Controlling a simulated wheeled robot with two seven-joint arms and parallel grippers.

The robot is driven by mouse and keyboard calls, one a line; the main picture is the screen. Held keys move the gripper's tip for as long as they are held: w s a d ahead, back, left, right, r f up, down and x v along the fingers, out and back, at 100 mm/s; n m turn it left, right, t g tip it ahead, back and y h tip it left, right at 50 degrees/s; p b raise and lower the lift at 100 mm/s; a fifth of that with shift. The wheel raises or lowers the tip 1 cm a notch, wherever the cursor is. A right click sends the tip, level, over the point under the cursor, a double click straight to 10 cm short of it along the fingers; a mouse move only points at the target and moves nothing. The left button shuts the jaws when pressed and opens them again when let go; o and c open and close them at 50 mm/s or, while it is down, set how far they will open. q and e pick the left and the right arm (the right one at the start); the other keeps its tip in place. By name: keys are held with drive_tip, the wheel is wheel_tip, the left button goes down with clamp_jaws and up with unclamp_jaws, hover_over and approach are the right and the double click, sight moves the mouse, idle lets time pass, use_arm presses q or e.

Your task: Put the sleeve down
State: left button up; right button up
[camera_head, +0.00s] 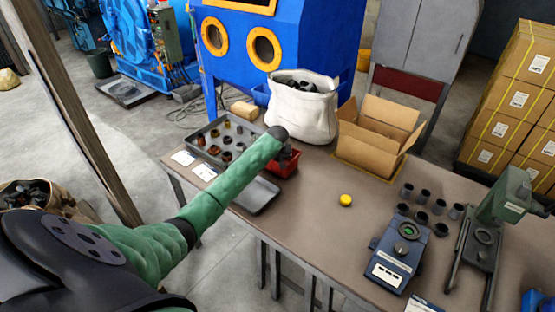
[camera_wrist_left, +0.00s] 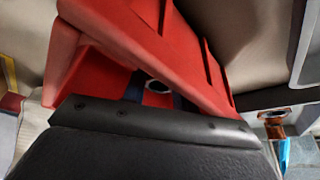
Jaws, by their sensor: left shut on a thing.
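My left arm, in a green cover, reaches in from the left in the head view and ends over the red bin (camera_head: 291,168). My left gripper (camera_wrist_left: 157,98) is mostly hidden behind the arm there. In the left wrist view its dark fingers are shut on a small grey ring-ended sleeve (camera_wrist_left: 158,86). The red bin fills much of that view (camera_wrist_left: 150,35), with the sleeve at or inside its walls; I cannot tell whether it touches the bottom. A grey tray (camera_head: 205,128) left of the bin holds several dark and rusty sleeves. My right gripper is not in view.
A flat dark tray (camera_head: 256,196) lies before the red bin. A white sack (camera_head: 302,112) and an open cardboard box (camera_head: 378,135) stand behind. A yellow button (camera_head: 346,200), a blue-grey device (camera_head: 398,254), several dark cups and a green press (camera_head: 505,198) are to the right.

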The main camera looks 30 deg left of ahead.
use_arm(q)
drive_tip(key=shift+f, duration=0.2)
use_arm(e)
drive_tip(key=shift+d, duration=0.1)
use_arm(q)
drive_tip(key=shift+s+d+f, duration=0.1)
drive_tip(key=shift+s+f, duration=0.05)
drive_tip(key=o, duration=0.8)
drive_tip(key=shift+o, duration=1.2)
drive_tip(key=shift+f, duration=0.1)
drive_tip(key=shift+s, duration=0.1)
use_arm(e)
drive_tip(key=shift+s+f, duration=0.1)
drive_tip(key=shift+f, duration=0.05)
use_arm(q)
drive_tip(key=shift+r, duration=0.35)
drive_tip(key=w+b+v, duration=0.1)
drive_tip(key=b+v, duration=0.2)
drive_tip(key=v, duration=0.9)
drive_tip(key=shift+s+r, duration=0.15)
drive_tip(key=shift+r, duration=0.3)
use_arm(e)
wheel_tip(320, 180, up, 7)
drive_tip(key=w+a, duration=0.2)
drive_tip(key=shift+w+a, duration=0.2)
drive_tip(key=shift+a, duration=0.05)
